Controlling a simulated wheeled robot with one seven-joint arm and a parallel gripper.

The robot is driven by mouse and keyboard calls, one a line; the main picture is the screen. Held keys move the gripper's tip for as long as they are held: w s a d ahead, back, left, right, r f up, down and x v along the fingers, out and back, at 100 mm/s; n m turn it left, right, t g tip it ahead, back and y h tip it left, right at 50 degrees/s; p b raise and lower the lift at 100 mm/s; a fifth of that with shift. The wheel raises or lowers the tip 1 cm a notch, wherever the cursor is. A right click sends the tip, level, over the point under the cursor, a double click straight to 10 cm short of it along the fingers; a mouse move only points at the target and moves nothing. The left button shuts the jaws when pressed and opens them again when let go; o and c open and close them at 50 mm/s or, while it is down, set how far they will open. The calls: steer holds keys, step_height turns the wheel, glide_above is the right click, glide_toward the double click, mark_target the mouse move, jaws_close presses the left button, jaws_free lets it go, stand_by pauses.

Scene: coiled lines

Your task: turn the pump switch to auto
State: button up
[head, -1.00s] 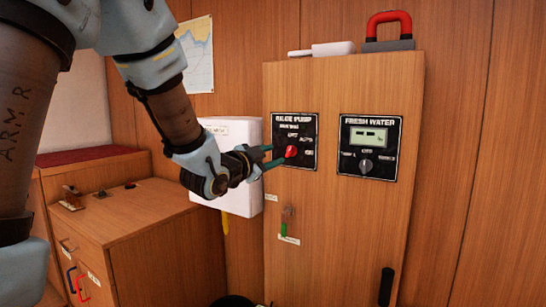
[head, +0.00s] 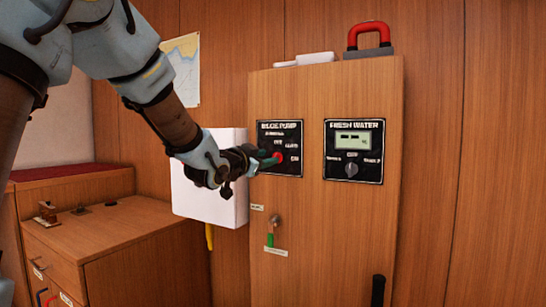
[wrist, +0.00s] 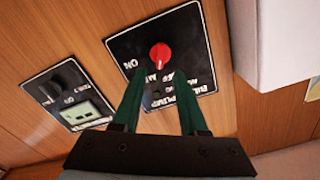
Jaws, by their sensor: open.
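The bilge pump panel (head: 295,137) is a black plate with white lettering on the upper left of the wooden cabinet front. Its red switch knob (head: 277,157) is partly hidden by my gripper (head: 269,160) in the head view. In the wrist view the red knob (wrist: 160,56) shows clearly on the panel (wrist: 196,42), which appears upside down. My gripper (wrist: 157,92) is open there, its two green fingers spread with the knob between and just beyond their tips. I cannot tell whether the fingers touch the knob or the panel.
A fresh water panel (head: 354,150) with a grey knob is to the right. A key with a green tag (head: 270,236) hangs below. A red-handled case (head: 374,42) sits on top.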

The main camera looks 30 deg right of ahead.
mark_target(276, 155)
steer(key=shift+x, duration=2.15)
jaws_close()
